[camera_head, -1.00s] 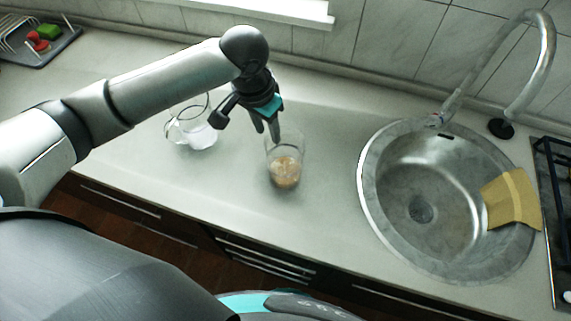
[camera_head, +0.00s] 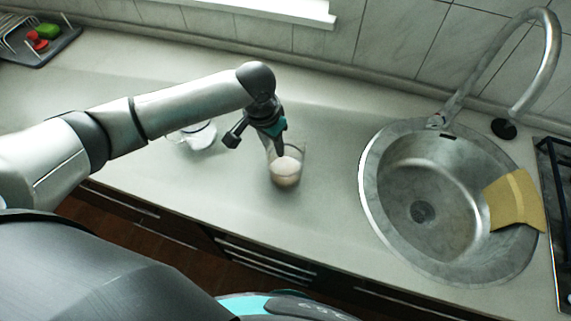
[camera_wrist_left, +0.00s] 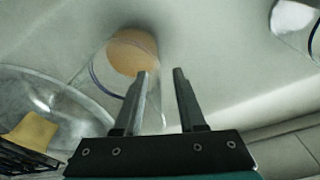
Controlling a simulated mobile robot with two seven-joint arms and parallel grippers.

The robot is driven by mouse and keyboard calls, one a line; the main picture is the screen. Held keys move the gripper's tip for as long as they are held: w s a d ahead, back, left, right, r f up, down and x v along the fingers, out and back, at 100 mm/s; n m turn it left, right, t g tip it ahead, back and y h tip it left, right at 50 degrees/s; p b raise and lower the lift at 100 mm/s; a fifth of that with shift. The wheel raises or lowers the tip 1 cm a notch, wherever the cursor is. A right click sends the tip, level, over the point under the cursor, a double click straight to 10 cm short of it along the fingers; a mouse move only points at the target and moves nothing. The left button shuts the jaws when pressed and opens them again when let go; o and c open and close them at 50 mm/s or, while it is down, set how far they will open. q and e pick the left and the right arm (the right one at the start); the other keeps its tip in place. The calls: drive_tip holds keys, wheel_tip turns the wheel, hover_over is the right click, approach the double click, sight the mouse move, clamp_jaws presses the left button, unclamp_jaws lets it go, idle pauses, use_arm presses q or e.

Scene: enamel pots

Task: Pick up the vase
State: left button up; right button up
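The vase appears to be the clear glass vessel (camera_head: 286,172) with pale brownish contents, upright on the counter left of the sink. In the left wrist view the glass (camera_wrist_left: 133,52) shows at upper left, with a dark rim line and tan contents. My left gripper (camera_head: 278,145) is at the glass's rim, coming from above and behind. In the wrist view my left gripper (camera_wrist_left: 163,72) is open with nothing visible between its fingers. One finger overlaps the glass; I cannot tell whether it is inside or outside the wall. My right gripper is not in view.
A glass jug (camera_head: 203,138) with white contents stands to the left, partly hidden by my arm. A round metal sink (camera_head: 375,225) with a yellow cloth (camera_head: 515,203) and tall faucet (camera_head: 545,60) is to the right. A dish rack (camera_head: 62,42) is far left. The counter's front is clear.

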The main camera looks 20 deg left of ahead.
use_arm(q)
clamp_jaws()
drive_tip(key=shift+a, duration=0.15)
idle(1.0)
